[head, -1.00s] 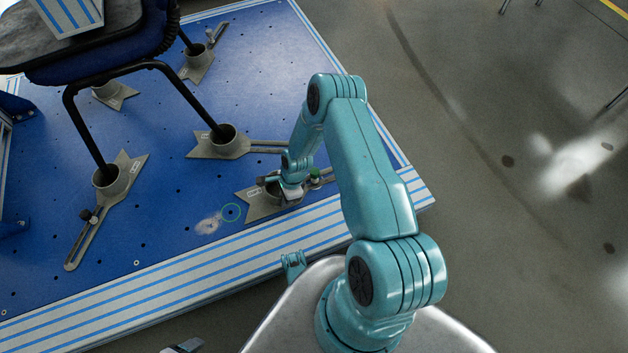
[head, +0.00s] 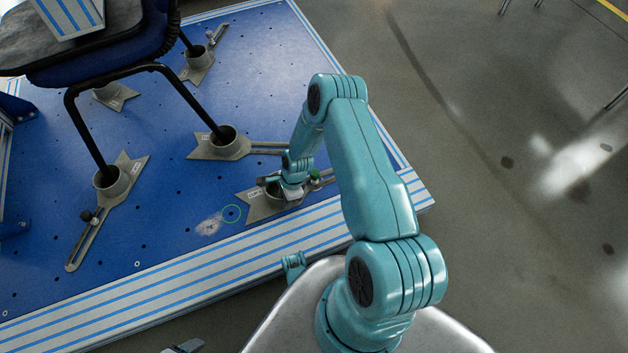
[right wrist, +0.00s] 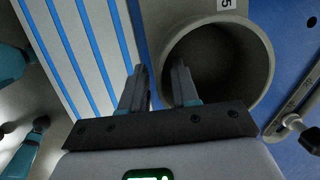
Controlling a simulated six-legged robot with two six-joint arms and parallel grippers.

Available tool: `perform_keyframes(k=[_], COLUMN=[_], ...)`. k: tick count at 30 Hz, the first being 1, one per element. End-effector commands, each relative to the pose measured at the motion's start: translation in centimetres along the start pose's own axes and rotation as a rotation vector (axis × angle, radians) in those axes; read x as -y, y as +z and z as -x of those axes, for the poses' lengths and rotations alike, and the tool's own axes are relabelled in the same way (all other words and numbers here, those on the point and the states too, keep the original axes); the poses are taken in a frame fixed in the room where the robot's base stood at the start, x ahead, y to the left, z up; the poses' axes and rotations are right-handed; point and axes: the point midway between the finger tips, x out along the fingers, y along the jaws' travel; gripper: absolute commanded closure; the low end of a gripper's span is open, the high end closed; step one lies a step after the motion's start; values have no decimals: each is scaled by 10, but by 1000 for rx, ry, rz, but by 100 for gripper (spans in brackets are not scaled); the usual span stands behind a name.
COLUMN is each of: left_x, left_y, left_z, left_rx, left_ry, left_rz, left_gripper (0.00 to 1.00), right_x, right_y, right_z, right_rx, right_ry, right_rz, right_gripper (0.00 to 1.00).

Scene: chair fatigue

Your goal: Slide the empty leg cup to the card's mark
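The empty leg cup (head: 262,205) is a grey round cup on a flat notched foot with a slotted arm, near the blue plate's front right edge. Its round wall (right wrist: 262,45) and dark hollow show in the right wrist view. My right gripper (right wrist: 158,72) has one finger outside the wall and one inside, with the rim between them. A gap shows between the fingers, so it looks open. No card is clearly seen. A grey piece at the bottom edge may be my left gripper (head: 184,346).
Other cups hold the chair's legs: one (head: 222,146) just behind the empty cup, one (head: 112,183) at left. The blue chair (head: 105,60) stands at upper left. The striped plate edge (head: 190,273) runs along the front. Left of the ring is mostly bare plate.

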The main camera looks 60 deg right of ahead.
Motion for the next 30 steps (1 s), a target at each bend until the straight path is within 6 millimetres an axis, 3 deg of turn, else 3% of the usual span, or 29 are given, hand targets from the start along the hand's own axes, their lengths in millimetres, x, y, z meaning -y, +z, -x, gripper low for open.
perform_keyframes(k=[16, 30], left_x=[-16, -16], left_y=[0, 0], left_z=[44, 44], left_rx=[0, 0], left_ry=[0, 0], left_rz=[0, 0], left_gripper=[37, 37], right_x=[0, 0], right_y=[13, 13], right_z=[51, 52], right_rx=[0, 0], right_ry=[0, 0], right_rz=[0, 0], right_gripper=[70, 70])
